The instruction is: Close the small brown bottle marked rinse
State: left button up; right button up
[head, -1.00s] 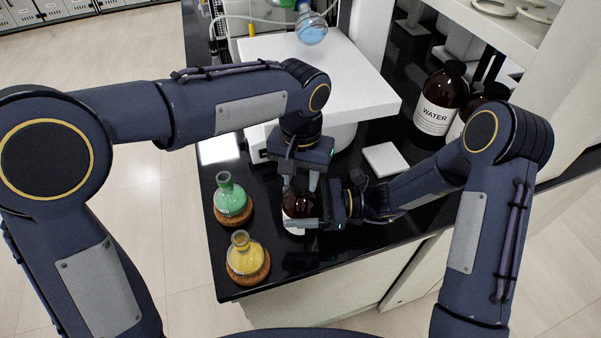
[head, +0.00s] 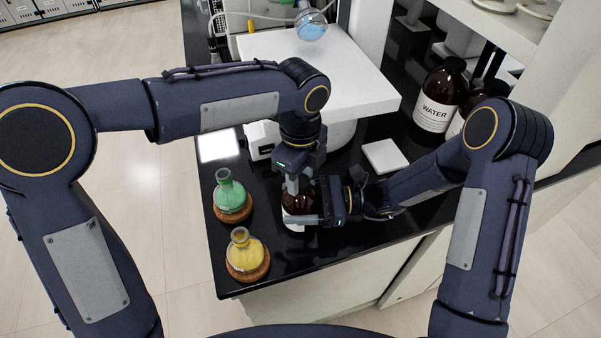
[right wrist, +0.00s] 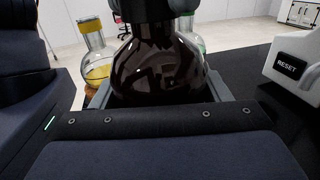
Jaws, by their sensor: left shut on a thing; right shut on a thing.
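The small brown bottle (head: 299,201) stands upright near the front edge of the black bench, and its dark round body fills the middle of the right wrist view (right wrist: 158,72). A bit of white label shows low on it; no wording is readable. My right gripper (head: 303,220) is shut around the bottle's body from the right. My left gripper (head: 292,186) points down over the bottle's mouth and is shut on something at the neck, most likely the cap. The fingers hide the cap, so I cannot tell how it sits on the neck.
A green flask (head: 230,197) and a yellow flask (head: 245,254) stand on cork rings to the left. A large WATER bottle (head: 439,101) stands at the back right. A white square plate (head: 384,157) lies behind my right gripper. A white device with a RESET button (right wrist: 296,67) is close by.

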pick_arm(q)
jog(key=m, duration=0.5)
jog(key=shift+m, duration=0.3)
jog(key=m, duration=1)
jog(key=shift+a+f+m, duration=0.1)
jog(key=shift+m, duration=0.3)
jog(key=m, duration=0.4)
jog(key=shift+f+m, duration=0.15)
jog(key=shift+m, duration=0.25)
jog(key=o, duration=0.9)
jog(key=shift+s, duration=0.1)
jog(key=shift+o, duration=0.2)
